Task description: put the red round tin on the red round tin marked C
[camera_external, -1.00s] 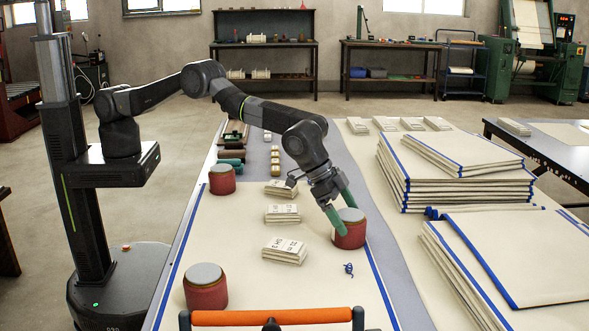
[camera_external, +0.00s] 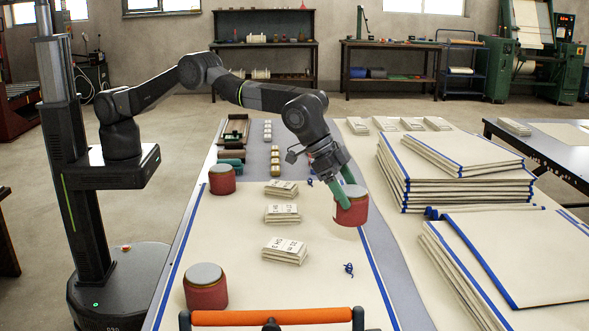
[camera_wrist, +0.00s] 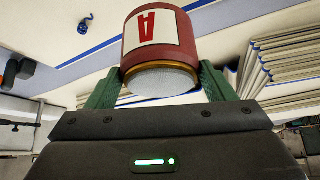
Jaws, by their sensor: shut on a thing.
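My gripper (camera_external: 338,186) is shut on a red round tin (camera_external: 351,210) with a grey lid and holds it a little above the cloth at the right. In the wrist view this tin (camera_wrist: 158,52) sits between the green fingers, with an upside-down letter A on its white label. A second red round tin (camera_external: 222,182) stands at the far left of the cloth. A third red round tin (camera_external: 206,294) stands at the near left. No letter shows on these two, so I cannot tell which is marked C.
Several folded cloth stacks (camera_external: 284,250) lie in a row along the middle of the cloth (camera_external: 235,235). A small blue cord (camera_external: 348,269) lies nearer, right of them. An orange bar (camera_external: 270,317) crosses the near edge. Tall cloth piles (camera_external: 455,185) stand at the right.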

